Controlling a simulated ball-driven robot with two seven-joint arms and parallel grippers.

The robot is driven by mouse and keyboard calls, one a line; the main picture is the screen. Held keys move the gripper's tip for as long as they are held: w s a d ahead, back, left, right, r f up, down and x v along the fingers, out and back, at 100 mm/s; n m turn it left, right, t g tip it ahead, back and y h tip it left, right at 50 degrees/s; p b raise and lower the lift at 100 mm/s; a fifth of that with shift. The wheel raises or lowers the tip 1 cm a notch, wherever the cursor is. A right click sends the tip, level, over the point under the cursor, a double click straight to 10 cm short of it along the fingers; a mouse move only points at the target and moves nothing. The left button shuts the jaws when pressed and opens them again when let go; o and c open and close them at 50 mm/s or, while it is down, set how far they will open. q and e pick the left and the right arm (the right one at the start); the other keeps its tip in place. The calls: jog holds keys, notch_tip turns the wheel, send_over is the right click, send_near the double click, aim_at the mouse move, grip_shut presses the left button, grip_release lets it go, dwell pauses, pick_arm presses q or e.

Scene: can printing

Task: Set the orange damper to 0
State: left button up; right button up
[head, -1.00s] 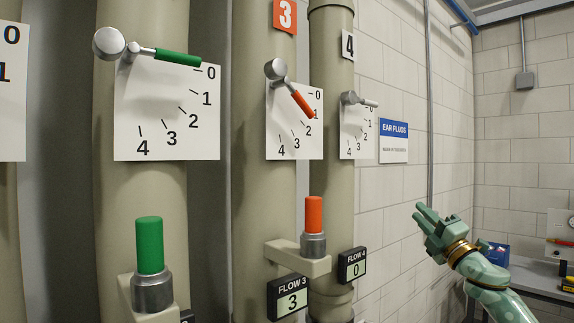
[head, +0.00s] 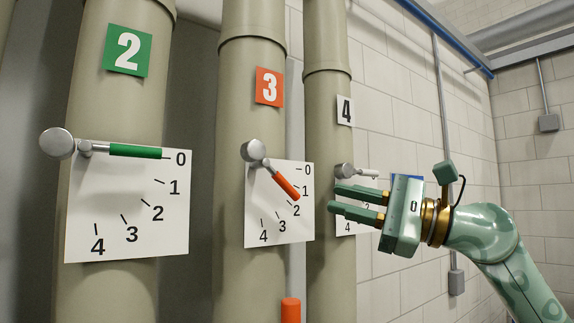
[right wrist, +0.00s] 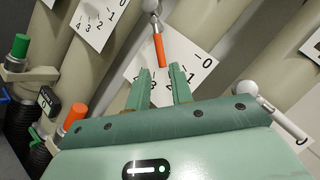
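The orange damper lever (head: 286,186) hangs from a grey pivot on pipe 3 and slants down to the right. Its tip points between 1 and 2 on the white dial plate (head: 256,230). My right gripper (head: 333,198) is open and empty, to the right of the lever's tip, with its fingers pointing left towards it. In the right wrist view, the orange lever (right wrist: 159,50) shows just ahead of the gap between the two parted fingertips (right wrist: 161,68). My left gripper is not in view.
The green damper lever (head: 136,151) on pipe 2 points at 0. An orange-topped fitting (head: 291,310) stands below the orange dial.

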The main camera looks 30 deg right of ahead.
aim_at(289, 186)
jog(key=p+x, duration=0.5)
jog(key=x, duration=0.4)
jog(key=shift+w+a+r, duration=0.15)
jog(key=shift+a+r, duration=0.05)
jog(key=shift+a, duration=0.2)
jog(key=shift+w+a+p, duration=0.2)
jog(key=shift+w+p, duration=0.1)
jog(key=shift+w, duration=0.2)
jog(key=shift+f, duration=0.1)
jog(key=shift+a, duration=0.1)
grip_shut()
